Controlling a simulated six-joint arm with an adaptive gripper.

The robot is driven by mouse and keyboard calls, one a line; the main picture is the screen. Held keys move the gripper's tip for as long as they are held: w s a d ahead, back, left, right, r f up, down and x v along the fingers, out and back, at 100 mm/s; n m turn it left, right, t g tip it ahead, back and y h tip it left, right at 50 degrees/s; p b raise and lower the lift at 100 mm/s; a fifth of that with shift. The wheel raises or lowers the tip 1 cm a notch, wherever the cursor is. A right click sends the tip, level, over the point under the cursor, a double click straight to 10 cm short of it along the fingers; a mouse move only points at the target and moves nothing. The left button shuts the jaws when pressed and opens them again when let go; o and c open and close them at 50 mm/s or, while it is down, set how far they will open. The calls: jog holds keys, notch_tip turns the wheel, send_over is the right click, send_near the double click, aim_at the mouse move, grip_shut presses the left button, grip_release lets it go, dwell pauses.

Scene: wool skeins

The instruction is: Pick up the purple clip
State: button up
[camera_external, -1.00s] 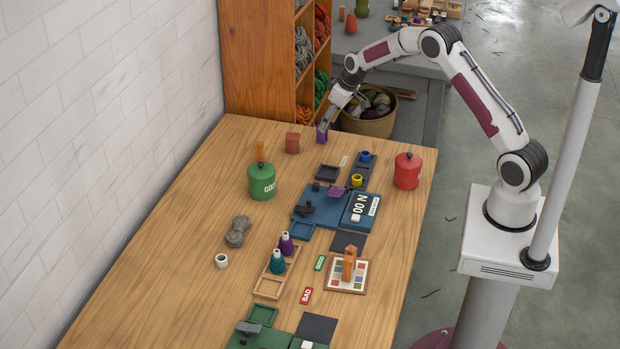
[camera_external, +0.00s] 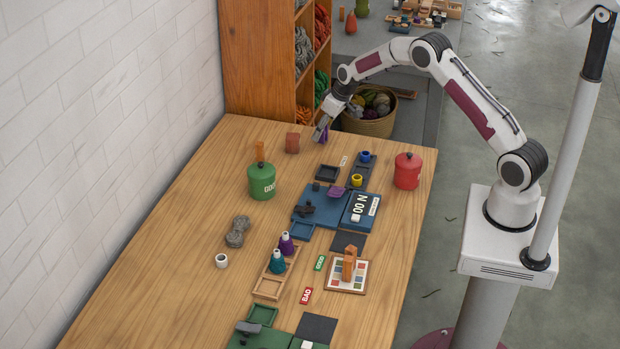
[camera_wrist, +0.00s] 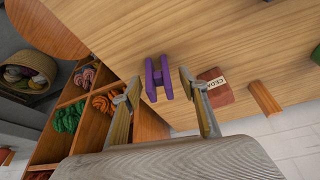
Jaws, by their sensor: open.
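The purple clip (camera_wrist: 158,78) is H-shaped and stands on the wooden table near its far edge. In the wrist view it shows in the gap between the two fingers, around and just ahead of the fingertips, with room on both sides. My gripper (camera_wrist: 159,82) is open and empty. In the external view my gripper (camera_external: 321,129) is at the far end of the table and partly hides the clip (camera_external: 326,133). Contact between finger and clip cannot be made out.
A reddish-brown block with lettering (camera_wrist: 215,88) stands close beside the right finger in the wrist view. An orange block (camera_wrist: 264,98) is beyond it. A green canister (camera_external: 262,182), a red canister (camera_external: 407,172) and blue boards (camera_external: 325,208) stand nearer. The wooden shelf (camera_external: 262,60) borders the far edge.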

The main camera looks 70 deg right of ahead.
jog(key=shift+c, duration=0.4)
jog(key=c, duration=0.9)
jog(key=shift+r, duration=5)
